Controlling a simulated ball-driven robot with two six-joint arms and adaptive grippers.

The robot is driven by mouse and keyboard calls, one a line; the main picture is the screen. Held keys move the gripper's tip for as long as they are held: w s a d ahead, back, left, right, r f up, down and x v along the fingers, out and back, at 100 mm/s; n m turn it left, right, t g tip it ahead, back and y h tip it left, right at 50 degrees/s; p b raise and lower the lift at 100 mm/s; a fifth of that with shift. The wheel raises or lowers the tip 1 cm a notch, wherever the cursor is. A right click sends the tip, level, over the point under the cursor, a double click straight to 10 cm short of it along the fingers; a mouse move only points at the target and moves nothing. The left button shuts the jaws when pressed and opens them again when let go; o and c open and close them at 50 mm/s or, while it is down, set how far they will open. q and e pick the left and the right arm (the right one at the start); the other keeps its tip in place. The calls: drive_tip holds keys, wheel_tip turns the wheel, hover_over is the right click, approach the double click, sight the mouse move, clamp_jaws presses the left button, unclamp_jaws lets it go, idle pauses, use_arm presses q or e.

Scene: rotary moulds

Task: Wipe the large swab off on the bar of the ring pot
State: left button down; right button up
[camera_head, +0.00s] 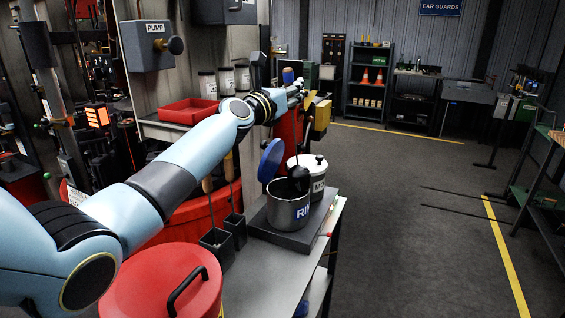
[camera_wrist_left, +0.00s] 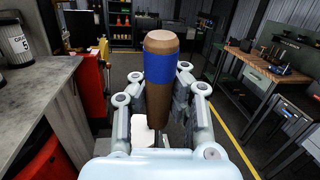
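My left gripper (camera_head: 290,94) is shut on the large swab, whose upright brown handle with a blue band (camera_wrist_left: 158,75) stands between the fingers in the left wrist view. In the head view the handle's blue top (camera_head: 288,75) shows above the gripper. The swab's dark head (camera_head: 299,176) is below, at the mouth of the ring pot (camera_head: 288,212), a grey metal pot with a partly visible label. The pot's blue lid (camera_head: 271,160) is tilted open at the left. The bar cannot be made out, nor whether the head touches it. My right gripper is not in view.
A white-lidded pot (camera_head: 310,170) stands close behind the ring pot. Two black holders (camera_head: 217,247) with wooden-handled tools are at its left. A red lidded drum (camera_head: 163,285) is in front, a red tray (camera_head: 188,111) behind. Open floor lies to the right.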

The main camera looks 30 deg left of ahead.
use_arm(q)
drive_tip(key=shift+s+r+p, duration=0.25)
drive_tip(key=shift+p, duration=0.45)
drive_tip(key=shift+s+d+f+p, duration=0.1)
drive_tip(key=shift+s+p, duration=0.1)
drive_tip(key=shift+s, duration=0.25)
drive_tip(key=shift+s+f+p, duration=0.1)
drive_tip(key=shift+s+p, duration=0.05)
drive_tip(key=shift+s, duration=0.3)
drive_tip(key=shift+w+b, duration=0.45)
drive_tip(key=shift+w, duration=0.45)
drive_tip(key=shift+w+f+b, duration=0.1)
drive_tip(key=shift+w+b, duration=0.4)
drive_tip(key=shift+w, duration=0.2)
